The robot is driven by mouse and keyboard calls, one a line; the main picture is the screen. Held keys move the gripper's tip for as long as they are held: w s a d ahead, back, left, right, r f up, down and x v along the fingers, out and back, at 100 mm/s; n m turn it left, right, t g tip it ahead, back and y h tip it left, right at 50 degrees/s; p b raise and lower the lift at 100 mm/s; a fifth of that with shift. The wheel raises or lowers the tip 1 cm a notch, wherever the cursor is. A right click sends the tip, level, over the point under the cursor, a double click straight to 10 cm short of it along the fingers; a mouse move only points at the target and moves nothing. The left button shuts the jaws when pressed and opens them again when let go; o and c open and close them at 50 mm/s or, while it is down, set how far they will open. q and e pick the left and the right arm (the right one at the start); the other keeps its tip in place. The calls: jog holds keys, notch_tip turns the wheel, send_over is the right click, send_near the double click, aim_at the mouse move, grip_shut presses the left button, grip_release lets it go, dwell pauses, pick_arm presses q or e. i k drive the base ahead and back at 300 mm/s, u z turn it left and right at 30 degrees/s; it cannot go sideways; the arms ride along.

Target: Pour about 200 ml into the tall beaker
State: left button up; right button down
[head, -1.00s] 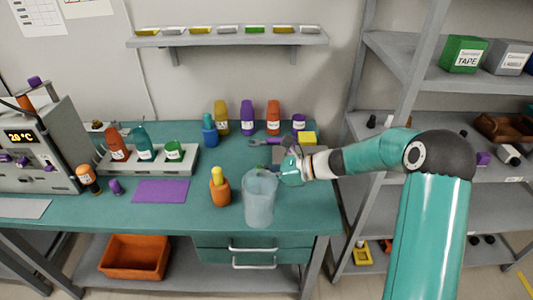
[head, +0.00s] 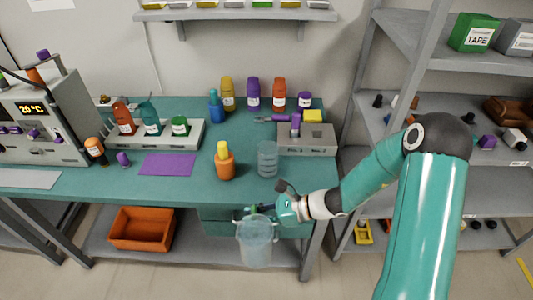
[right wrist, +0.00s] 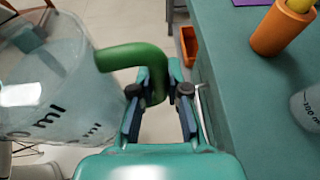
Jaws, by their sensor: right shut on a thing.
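My right gripper (head: 270,210) is shut on the green handle (right wrist: 146,62) of a translucent pale jug (head: 257,243). The jug hangs in front of the table's front edge and looks about upright; its fill level is hard to tell. It also fills the left of the right wrist view (right wrist: 45,85), with "ml" markings. A clear tall beaker (head: 267,158) stands upright on the teal table, behind the jug and apart from it. Part of the beaker (right wrist: 308,108) shows at the right edge of the wrist view. My left gripper is not in view.
An orange container with a yellow top (head: 225,162) stands left of the beaker. A grey box (head: 312,140) stands to its right. Several bottles (head: 253,95) line the back. A purple mat (head: 169,164) lies on the left. An orange bin (head: 142,228) is below the table.

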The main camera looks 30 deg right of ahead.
aim_at(268, 151)
jog(key=k, duration=1.25)
jog(key=z, duration=0.45)
jog(key=i, duration=1.65)
jog(key=u, duration=0.45)
